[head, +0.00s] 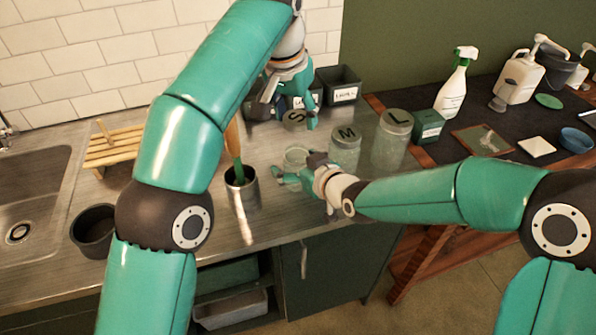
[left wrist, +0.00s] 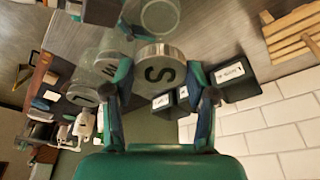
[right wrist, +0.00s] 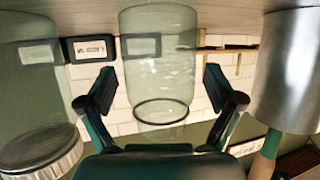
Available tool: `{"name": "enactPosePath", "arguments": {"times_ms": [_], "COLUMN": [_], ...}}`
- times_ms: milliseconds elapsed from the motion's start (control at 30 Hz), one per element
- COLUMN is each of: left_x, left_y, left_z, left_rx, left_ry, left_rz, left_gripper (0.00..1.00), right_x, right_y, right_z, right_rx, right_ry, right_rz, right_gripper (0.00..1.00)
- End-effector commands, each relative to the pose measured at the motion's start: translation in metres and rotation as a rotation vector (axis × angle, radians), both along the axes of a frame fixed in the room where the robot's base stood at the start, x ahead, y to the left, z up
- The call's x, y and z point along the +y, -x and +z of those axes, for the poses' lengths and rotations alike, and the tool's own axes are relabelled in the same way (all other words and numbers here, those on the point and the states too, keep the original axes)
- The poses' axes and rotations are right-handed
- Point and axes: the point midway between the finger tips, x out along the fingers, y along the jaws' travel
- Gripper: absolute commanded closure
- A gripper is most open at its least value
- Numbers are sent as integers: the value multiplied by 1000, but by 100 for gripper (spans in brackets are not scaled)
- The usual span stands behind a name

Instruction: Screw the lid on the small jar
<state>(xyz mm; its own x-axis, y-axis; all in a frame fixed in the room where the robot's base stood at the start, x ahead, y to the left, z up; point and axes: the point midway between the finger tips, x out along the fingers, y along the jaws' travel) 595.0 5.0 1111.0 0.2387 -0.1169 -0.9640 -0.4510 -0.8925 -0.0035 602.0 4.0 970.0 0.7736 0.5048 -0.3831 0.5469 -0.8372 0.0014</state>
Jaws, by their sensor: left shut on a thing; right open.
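The small jar (head: 296,157) is clear glass, upright and open-topped on the metal counter. My right gripper (head: 298,170) is open beside it. In the right wrist view the jar (right wrist: 160,65) stands between the two spread fingers, with gaps on both sides. The lid marked S (left wrist: 160,72) is round with a pale rim. My left gripper (head: 290,113) is shut on this lid by its edges and holds it above the counter, behind the jar. The lid shows partly in the head view (head: 294,119). In the left wrist view the jar's rim (left wrist: 160,18) is beyond the lid.
Lidded jars marked M (head: 346,150) and L (head: 391,145) stand to the right. A metal canister (head: 242,190) with utensils stands to the left. Labelled dark bins (head: 338,86) are at the back. A wooden rack (head: 112,147) stands by the sink (head: 30,200).

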Motion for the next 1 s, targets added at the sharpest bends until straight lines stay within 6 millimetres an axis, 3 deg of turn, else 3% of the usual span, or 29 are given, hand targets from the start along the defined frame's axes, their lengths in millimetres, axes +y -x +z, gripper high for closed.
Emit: {"name": "enactPosePath", "arguments": {"times_ms": [133, 667, 1000], "left_x": [0, -1, 0], "left_y": [0, 0, 1], "left_z": [0, 0, -16], "left_rx": [0, 0, 1], "left_ry": [0, 0, -2], "left_rz": [0, -1, -3], "left_gripper": [57, 57, 57], "right_x": [0, -1, -1], "right_y": [0, 0, 0], "right_z": [0, 0, 0], "right_rx": [0, 0, 0], "right_ry": [0, 0, 0], "right_rz": [0, -1, -1], "right_gripper": [12, 100, 100]}}
